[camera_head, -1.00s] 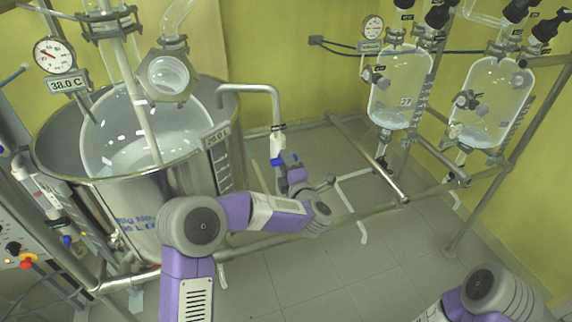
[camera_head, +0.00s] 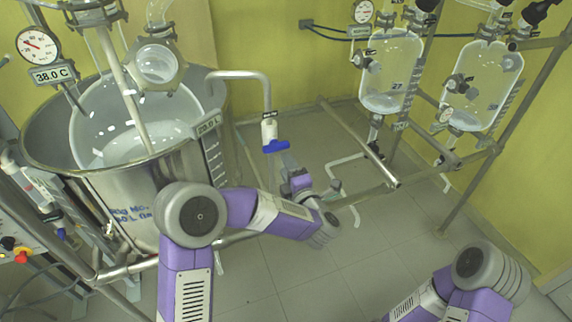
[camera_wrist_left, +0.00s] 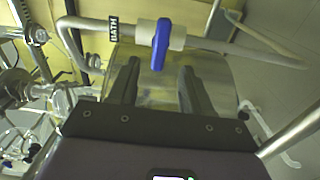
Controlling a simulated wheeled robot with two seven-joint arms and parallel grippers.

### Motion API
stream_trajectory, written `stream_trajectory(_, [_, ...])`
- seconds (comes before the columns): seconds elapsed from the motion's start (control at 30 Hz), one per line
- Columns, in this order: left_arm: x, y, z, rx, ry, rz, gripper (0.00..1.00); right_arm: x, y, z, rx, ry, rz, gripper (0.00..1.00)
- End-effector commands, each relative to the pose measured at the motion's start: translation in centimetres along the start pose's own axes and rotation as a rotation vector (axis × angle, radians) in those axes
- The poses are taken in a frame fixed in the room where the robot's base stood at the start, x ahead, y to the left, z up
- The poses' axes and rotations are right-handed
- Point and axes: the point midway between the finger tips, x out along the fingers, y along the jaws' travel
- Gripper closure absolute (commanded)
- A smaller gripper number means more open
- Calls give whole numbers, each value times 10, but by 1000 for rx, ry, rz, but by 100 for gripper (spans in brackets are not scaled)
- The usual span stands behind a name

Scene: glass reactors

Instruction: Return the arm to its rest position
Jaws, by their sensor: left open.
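My left gripper (camera_head: 284,166) is open and empty, just below the blue-handled bath valve (camera_head: 275,146) in the head view. In the left wrist view, the two dark fingers of the same gripper (camera_wrist_left: 160,75) stand apart. The blue handle (camera_wrist_left: 162,43) shows ahead of them, beyond the fingertips and apart from them. My left arm (camera_head: 260,210) reaches in from the lower left, bent at the elbow. My right arm (camera_head: 465,285) shows at the lower right; its gripper is out of the frame.
A large steel bath (camera_head: 135,190) with a glass vessel stands at left, its bent pipe (camera_head: 240,75) leading to the valve. Two glass reactors (camera_head: 390,70) (camera_head: 483,85) hang on a metal frame (camera_head: 360,145) at right. Bare floor (camera_head: 340,270) lies between my arms.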

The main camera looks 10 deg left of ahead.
Motion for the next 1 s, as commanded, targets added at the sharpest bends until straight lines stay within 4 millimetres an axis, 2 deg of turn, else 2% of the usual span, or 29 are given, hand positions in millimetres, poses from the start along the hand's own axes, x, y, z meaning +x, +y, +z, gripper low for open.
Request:
stream_trajectory(0.3, [1,-2,1,8,-7,-4,51,0,0,0,0,0,0,48])
stream_trajectory(0.37, [2,-11,3,39,-32,-17,51,-1,0,0,0,0,0,48])
stream_trajectory(0.43, [5,-32,7,113,-96,-52,51,-3,-1,0,0,0,0,48])
stream_trajectory(0.47, [5,-46,10,158,-138,-74,51,-4,-1,0,0,0,0,48])
stream_trajectory(0.57, [-2,-109,16,361,-330,-178,51,-8,-3,0,0,0,0,48])
stream_trajectory(0.6, [-10,-139,16,451,-422,-228,51,-10,-4,0,0,0,0,48])
stream_trajectory(0.67, [-27,-182,12,579,-563,-304,51,-12,-5,0,0,0,0,48])
stream_trajectory(0.7, [-41,-208,7,658,-656,-352,51,-14,-5,1,0,0,0,48])
stream_trajectory(0.8, [-86,-268,-15,828,-891,-476,51,-17,-6,1,0,0,0,48])
stream_trajectory(0.9, [-138,-314,-46,959,-1127,-593,51,-20,-8,1,0,0,0,48])
stream_trajectory(1.0, [-188,-342,-78,1046,-1342,-688,51,-23,-8,1,0,0,0,48])
